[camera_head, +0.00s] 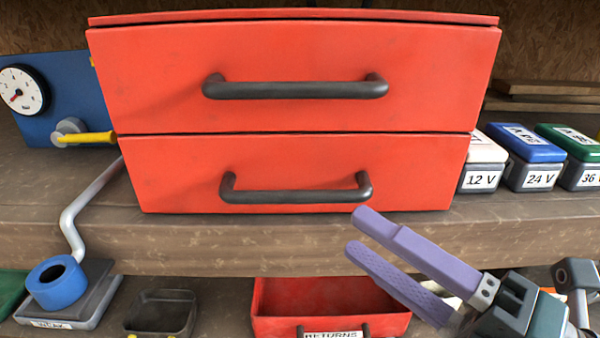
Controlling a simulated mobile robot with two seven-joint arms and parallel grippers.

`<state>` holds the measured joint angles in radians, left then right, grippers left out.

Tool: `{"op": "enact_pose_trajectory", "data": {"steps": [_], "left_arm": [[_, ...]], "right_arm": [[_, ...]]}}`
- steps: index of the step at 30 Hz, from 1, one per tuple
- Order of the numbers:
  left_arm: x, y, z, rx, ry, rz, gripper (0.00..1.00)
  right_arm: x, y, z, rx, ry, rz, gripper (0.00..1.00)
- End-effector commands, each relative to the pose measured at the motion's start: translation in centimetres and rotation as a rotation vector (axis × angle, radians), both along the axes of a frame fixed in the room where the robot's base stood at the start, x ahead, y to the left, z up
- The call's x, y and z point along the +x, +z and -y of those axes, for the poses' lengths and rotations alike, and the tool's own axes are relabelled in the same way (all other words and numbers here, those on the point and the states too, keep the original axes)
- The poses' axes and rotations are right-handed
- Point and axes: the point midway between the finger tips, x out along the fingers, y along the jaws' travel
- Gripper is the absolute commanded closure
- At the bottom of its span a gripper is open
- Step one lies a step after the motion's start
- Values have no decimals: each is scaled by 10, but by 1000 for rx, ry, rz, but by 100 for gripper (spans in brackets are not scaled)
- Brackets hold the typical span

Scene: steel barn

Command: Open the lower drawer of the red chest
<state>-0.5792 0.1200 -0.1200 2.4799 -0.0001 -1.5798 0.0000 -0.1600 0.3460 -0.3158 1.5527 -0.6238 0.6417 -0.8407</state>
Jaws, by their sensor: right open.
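The red chest (300,110) stands on a brown shelf and has two drawers, one above the other. The upper drawer (300,50) has a dark bar handle (295,90). The lower drawer (180,170) has its own dark bar handle (295,196). Both drawer fronts look flush with the chest. My right gripper (355,232) has purple fingers, is open and empty, and is in front of the shelf edge, below and right of the lower handle. It looks apart from the handle. My left gripper is not in view.
Boxes labelled 12 V (481,170), 24 V (535,172) and 36 V (585,175) stand right of the chest. A blue gauge panel (65,95) with a yellow lever (90,138) is at left. Below are a red RETURNS bin (330,295), a dark tray (160,312) and a blue ring (57,284).

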Motion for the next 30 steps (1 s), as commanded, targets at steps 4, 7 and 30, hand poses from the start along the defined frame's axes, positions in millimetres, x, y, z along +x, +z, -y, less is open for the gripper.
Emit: {"op": "enact_pose_trajectory", "data": {"steps": [4, 7, 30], "left_arm": [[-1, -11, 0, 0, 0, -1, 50], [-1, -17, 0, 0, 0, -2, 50], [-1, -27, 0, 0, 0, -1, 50]], "right_arm": [[20, 4, -20, 4, 1, 7, 53], [34, 6, -34, 3, 1, 6, 53], [60, 13, -61, 1, -3, -1, 73]]}}
